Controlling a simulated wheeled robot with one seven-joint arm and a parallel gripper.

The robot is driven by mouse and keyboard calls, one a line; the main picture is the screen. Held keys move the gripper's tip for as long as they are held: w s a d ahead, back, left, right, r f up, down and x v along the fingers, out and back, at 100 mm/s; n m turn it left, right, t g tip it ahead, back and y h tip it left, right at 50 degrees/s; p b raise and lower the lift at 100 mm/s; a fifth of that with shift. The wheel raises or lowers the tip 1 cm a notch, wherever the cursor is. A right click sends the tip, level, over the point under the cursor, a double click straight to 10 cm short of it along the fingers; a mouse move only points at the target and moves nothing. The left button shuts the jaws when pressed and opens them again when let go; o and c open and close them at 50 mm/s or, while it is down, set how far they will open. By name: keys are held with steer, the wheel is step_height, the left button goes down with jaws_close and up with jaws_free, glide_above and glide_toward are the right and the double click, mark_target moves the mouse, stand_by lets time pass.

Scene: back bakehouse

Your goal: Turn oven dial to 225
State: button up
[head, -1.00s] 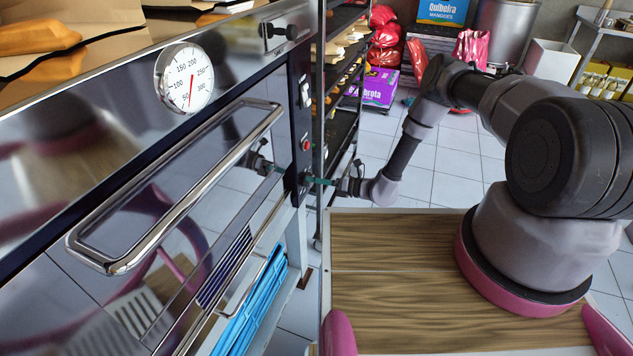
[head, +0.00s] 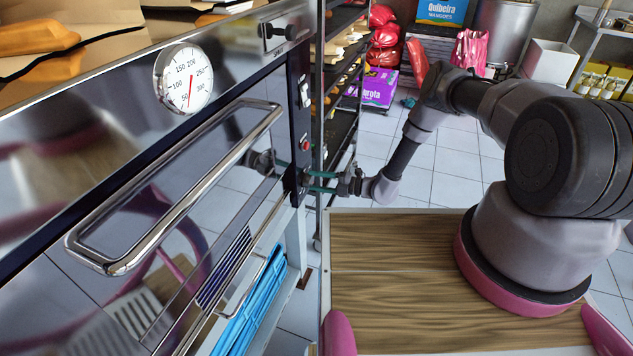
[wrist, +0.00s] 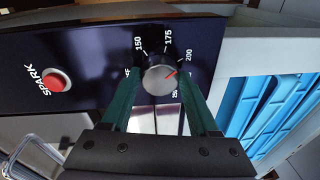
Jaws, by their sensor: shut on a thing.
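The oven dial (wrist: 158,80) is a round silver knob on the dark control panel in the wrist view. Its red mark points up and right, roughly toward the printed 200. The figures 150 and 175 show above it; my right finger hides part of the scale below 200, and I cannot read 225. My gripper (wrist: 160,92) has its two green fingers on either side of the knob, shut on it.
The panel carries a red SPARK button (wrist: 56,82) beside the dial. The oven door handle (head: 180,185) juts out left of my gripper. A round gauge (head: 184,79) is on the oven front. A dark rack (head: 340,120) stands close behind the arm.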

steer(key=m, duration=0.5)
steer(key=shift+f+y, duration=0.25)
steer(key=shift+y, duration=0.15)
steer(key=m, duration=0.5)
steer(key=shift+s+f, duration=0.1)
steer(key=shift+f, duration=0.05)
steer(key=o, duration=1.4)
steer(key=v, duration=1)
steer(key=shift+d+f, duration=0.1)
steer(key=shift+d, duration=0.3)
